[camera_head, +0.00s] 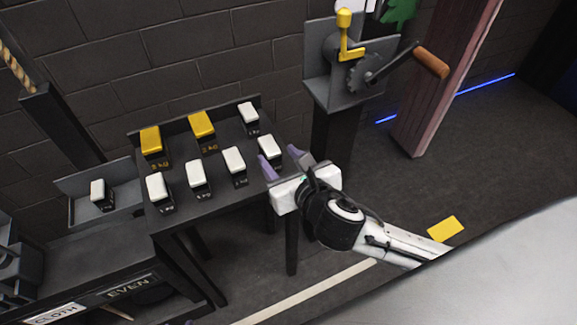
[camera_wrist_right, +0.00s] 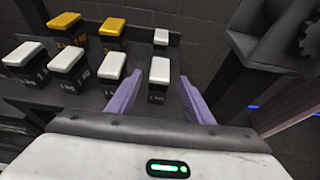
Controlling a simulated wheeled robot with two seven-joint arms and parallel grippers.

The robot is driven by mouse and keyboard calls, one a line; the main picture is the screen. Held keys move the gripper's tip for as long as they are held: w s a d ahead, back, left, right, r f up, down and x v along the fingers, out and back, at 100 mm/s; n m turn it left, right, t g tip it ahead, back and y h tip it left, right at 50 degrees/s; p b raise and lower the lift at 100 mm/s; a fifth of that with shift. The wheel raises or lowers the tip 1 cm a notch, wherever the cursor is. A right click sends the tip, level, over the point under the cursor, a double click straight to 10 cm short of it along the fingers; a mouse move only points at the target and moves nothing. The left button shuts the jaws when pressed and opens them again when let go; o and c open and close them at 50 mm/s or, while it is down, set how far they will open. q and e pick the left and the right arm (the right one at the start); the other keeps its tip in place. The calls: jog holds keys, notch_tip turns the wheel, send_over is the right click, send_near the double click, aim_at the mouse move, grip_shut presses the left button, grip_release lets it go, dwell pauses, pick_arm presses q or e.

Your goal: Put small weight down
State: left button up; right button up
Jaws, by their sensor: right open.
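Several small weights with white tops and dark bodies stand on a dark table (camera_head: 220,184). The nearest white-topped weight (camera_head: 270,149) is at the table's right edge; in the right wrist view it (camera_wrist_right: 159,76) stands upright just ahead, slightly left of centre between the fingers. My right gripper (camera_head: 283,163) is open, with purple fingers, empty, beside the table's right edge. Two yellow-topped weights (camera_head: 152,142) (camera_head: 202,125) stand in the back row. One white-topped weight (camera_head: 98,192) sits alone on a separate grey tray (camera_head: 75,216) at the left. My left gripper is not in view.
A crank mechanism (camera_head: 366,72) with a wooden handle stands on a post at the back right. A pink post (camera_head: 445,90) stands further right. A yellow patch (camera_head: 445,228) lies on the floor.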

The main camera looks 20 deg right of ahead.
jog(key=v, duration=0.5)
jog(key=s+f+m+g, duration=0.1)
jog(key=s+f+m, duration=0.4)
jog(key=m, duration=0.6)
jog(key=s+f+m+g+y, duration=0.1)
jog(key=s+f+m, duration=0.4)
jog(key=f+m, duration=0.5)
jog(key=s+f+m+g+y, duration=0.1)
jog(key=s+f+m, duration=0.5)
jog(key=m, duration=0.7)
jog(key=shift+d+f+m+g, duration=0.25)
jog(key=shift+f+m+g, duration=0.05)
jog(key=shift+f+g, duration=0.6)
